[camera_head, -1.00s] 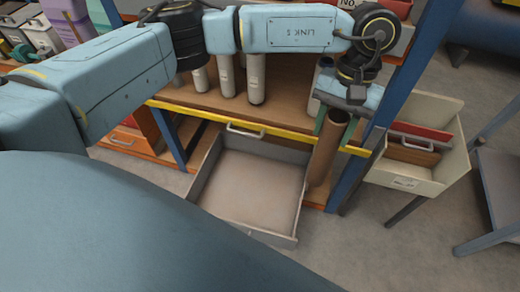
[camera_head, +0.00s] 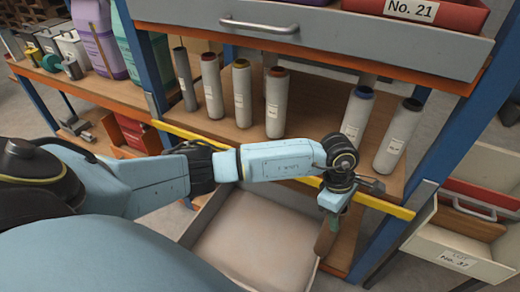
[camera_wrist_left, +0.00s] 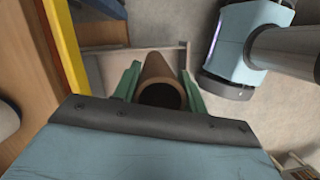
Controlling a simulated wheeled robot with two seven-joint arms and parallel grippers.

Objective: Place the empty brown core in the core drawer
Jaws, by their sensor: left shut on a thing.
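The brown core (camera_head: 325,240) is an open tube, held upright in my left gripper (camera_head: 329,225), with its lower end at the drawer's right side. I cannot tell whether that end is over the drawer or beside it. In the left wrist view the core's dark open end (camera_wrist_left: 161,95) sits between the two green fingers of my left gripper (camera_wrist_left: 161,82). The pulled-out grey drawer (camera_head: 250,238) below the shelf has an empty, pale floor. Part of its wall (camera_wrist_left: 95,66) shows in the left wrist view. My right gripper is out of view.
Several pale labelled tubes stand on the wooden shelf (camera_head: 310,118) behind the yellow rail (camera_head: 212,140). A blue post (camera_head: 395,232) rises to the right of the core. A cream bin labelled No. 37 (camera_head: 450,250) is farther right.

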